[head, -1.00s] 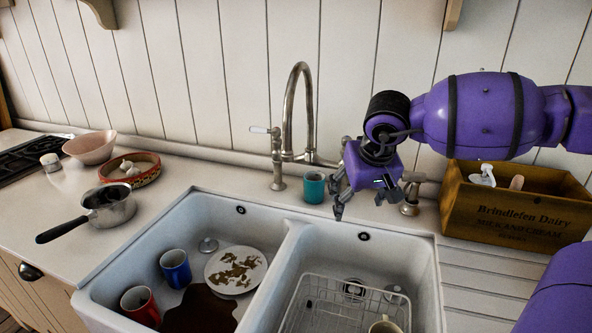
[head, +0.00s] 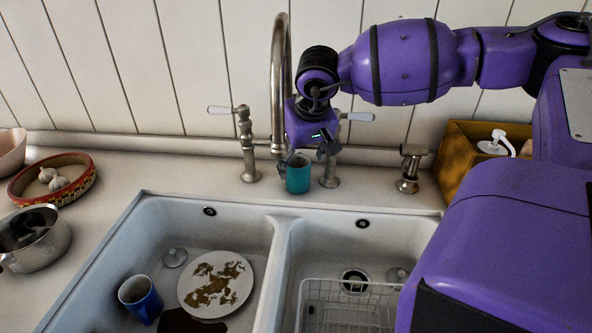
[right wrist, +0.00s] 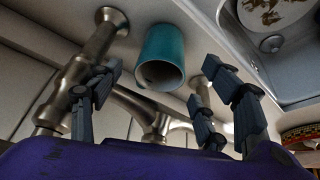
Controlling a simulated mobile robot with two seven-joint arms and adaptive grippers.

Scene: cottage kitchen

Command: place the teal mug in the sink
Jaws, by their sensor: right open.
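The teal mug (head: 299,175) stands on the counter ledge behind the sink, between the two tap pillars. My right gripper (head: 308,157) is at the mug's rim from above, its fingers open. In the right wrist view the mug (right wrist: 162,58) sits between the spread fingers of my right gripper (right wrist: 165,85), and I cannot tell if any finger touches it. The white double sink (head: 285,232) is in front of the mug. My left gripper is not in view.
The left basin holds a blue mug (head: 140,298) and a stained plate (head: 215,284). A wire rack (head: 345,291) is in the right basin. The tall tap (head: 281,60) rises beside my gripper. A wooden crate (head: 455,150) stands at right, partly behind my arm.

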